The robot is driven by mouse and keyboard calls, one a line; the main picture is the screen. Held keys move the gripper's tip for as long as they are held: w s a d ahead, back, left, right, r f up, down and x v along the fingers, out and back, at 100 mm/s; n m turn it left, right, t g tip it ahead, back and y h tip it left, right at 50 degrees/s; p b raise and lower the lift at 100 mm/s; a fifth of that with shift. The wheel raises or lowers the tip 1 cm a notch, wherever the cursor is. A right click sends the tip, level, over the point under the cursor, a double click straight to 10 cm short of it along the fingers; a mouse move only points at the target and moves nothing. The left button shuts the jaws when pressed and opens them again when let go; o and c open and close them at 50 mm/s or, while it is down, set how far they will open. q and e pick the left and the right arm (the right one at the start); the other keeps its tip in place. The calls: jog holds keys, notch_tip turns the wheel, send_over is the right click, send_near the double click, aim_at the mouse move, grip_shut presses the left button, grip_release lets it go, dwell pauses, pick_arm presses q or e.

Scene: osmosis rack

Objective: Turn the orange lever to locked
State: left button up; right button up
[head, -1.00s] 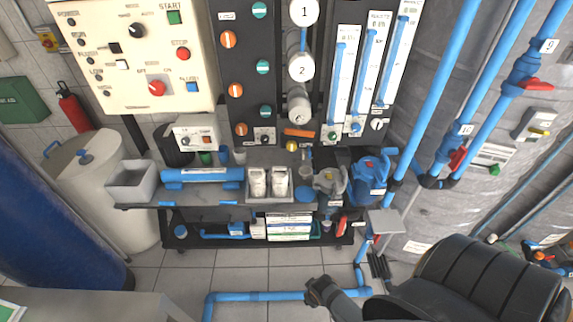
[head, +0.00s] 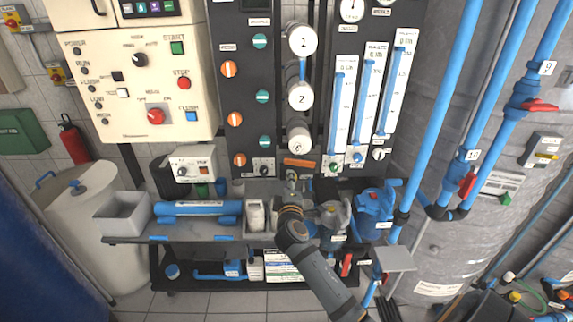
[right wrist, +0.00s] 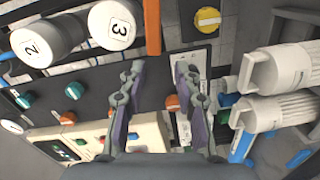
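The orange lever (head: 299,162) lies nearly horizontal below the stacked numbered cylinders in the head view. In the right wrist view an orange bar (right wrist: 152,25), apparently this lever, runs upright just beyond my fingers. My right gripper (head: 291,182) is just below the lever in the head view, and appears apart from it. The right wrist view shows my right gripper (right wrist: 158,72) open, with nothing between its fingers. Any locked marking is too small to read. My left gripper is not in view.
A yellow knob (right wrist: 208,18) and numbered cylinders (right wrist: 113,25) flank the bar. Flow meters (head: 368,100) stand right of the cylinders.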

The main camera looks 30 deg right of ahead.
aim_at(286, 163)
jog(key=shift+n, duration=0.3)
jog(key=x, duration=0.7)
jog(key=r+p+x, duration=0.1)
jog(key=x, duration=0.3)
jog(key=shift+w+a, duration=0.1)
jog(key=shift+a, duration=0.05)
grip_shut()
